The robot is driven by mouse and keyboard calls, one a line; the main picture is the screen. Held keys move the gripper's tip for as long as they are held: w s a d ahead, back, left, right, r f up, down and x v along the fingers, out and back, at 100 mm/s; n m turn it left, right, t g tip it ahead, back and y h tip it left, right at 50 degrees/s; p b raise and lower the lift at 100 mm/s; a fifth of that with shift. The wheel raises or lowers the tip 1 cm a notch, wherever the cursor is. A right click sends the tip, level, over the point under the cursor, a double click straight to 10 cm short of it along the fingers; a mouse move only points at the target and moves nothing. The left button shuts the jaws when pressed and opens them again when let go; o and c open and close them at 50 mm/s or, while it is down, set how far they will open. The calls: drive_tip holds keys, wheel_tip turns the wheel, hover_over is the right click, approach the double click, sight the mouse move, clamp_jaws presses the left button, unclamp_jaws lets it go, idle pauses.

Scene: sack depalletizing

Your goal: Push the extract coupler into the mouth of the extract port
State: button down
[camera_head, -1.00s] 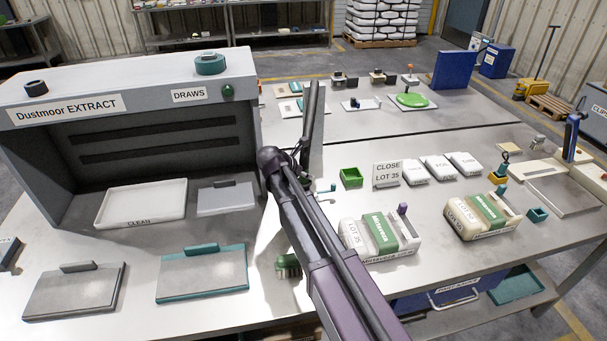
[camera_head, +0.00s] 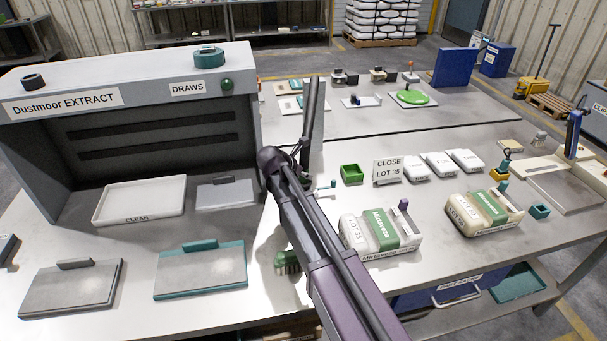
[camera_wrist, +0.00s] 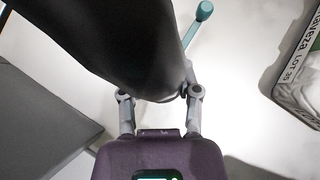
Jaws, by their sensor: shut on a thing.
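My gripper (camera_wrist: 158,92) has its two grey fingers at the lower end of a large, smooth, dark thing (camera_wrist: 105,45). It is shut on this thing, which fills the top left of the wrist view; I cannot tell for sure that it is the extract coupler. In the head view a tall grey piece (camera_head: 314,115) stands upright by the end of my arm, perhaps the same thing. The grey extract hood (camera_head: 240,110) stands to the left. On its top are a teal ring (camera_head: 209,58) and a black ring (camera_head: 34,82); I cannot tell which is the port mouth.
A white tray (camera_head: 178,210) and a grey plate (camera_head: 226,193) lie in the hood. Two plates lie in front, one teal-edged (camera_head: 200,271). A teal-ended rod (camera_wrist: 204,11), green brush (camera_head: 287,261) and sack (camera_head: 352,236) lie close to my arm.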

drive_tip(key=shift+f+b, duration=0.65)
drive_tip(key=shift+f, duration=0.05)
drive_tip(key=shift+c, duration=1.2)
unclamp_jaws()
drive_tip(key=shift+r, duration=0.1)
wheel_tip(320, 180, up, 11)
drive_tip(key=p, duration=1.1)
